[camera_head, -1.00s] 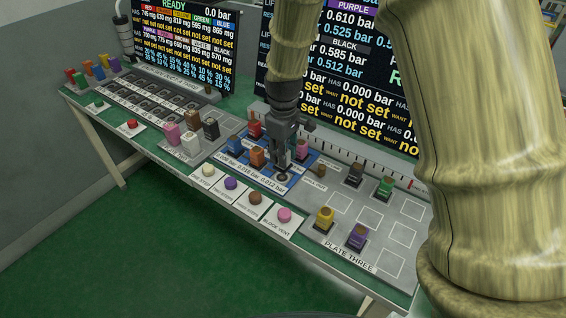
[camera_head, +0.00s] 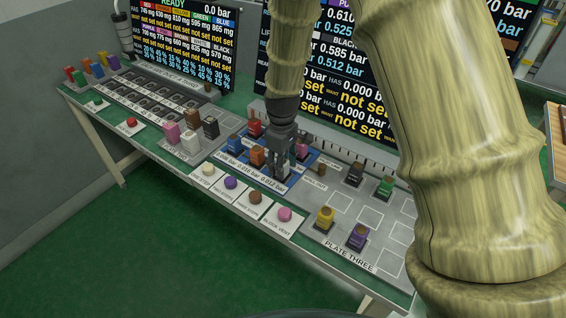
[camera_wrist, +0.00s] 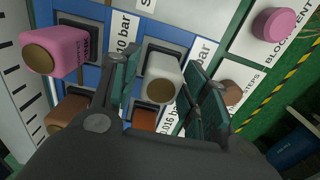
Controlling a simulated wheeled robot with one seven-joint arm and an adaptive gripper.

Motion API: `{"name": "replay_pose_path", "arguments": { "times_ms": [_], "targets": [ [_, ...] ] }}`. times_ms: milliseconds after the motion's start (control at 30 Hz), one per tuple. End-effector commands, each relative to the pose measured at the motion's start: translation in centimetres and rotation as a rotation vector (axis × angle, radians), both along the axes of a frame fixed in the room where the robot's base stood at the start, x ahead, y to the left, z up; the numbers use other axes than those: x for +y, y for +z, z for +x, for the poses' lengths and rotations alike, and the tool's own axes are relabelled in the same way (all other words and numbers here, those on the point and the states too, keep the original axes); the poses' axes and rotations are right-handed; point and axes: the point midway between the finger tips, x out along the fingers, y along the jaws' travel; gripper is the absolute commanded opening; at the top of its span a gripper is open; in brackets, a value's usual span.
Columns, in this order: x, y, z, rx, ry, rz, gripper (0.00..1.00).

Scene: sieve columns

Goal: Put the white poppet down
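The white poppet (camera_wrist: 160,78), with a brown round end, stands in a dark square socket of the blue plate in the wrist view. My gripper (camera_wrist: 160,82) has one finger on each side of it. A gap shows between the left finger and the poppet; the right finger is very close to it, and I cannot tell whether they touch. The fingers look open. In the head view my gripper (camera_head: 281,170) is low over the front right of the blue plate (camera_head: 228,157) and mostly hides the poppet.
A pink poppet (camera_wrist: 55,50) and an orange one (camera_wrist: 145,119) stand close by on the blue plate. Buttons, including a pink one (camera_head: 285,214), line the front edge. Plate three (camera_head: 343,200), at right, holds several poppets and free squares.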

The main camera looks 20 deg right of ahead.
Motion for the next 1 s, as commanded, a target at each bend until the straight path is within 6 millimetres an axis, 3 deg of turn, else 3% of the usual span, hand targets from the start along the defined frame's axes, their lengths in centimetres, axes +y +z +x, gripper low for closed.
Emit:
{"name": "replay_pose_path", "arguments": {
  "times_ms": [467,1000],
  "targets": [
    [0.0,0.7,0.0,-0.001,0.0,0.001,0.53],
    [0.0,8.4,0.1,-0.004,0.0,0.0,0.53]
  ]
}}
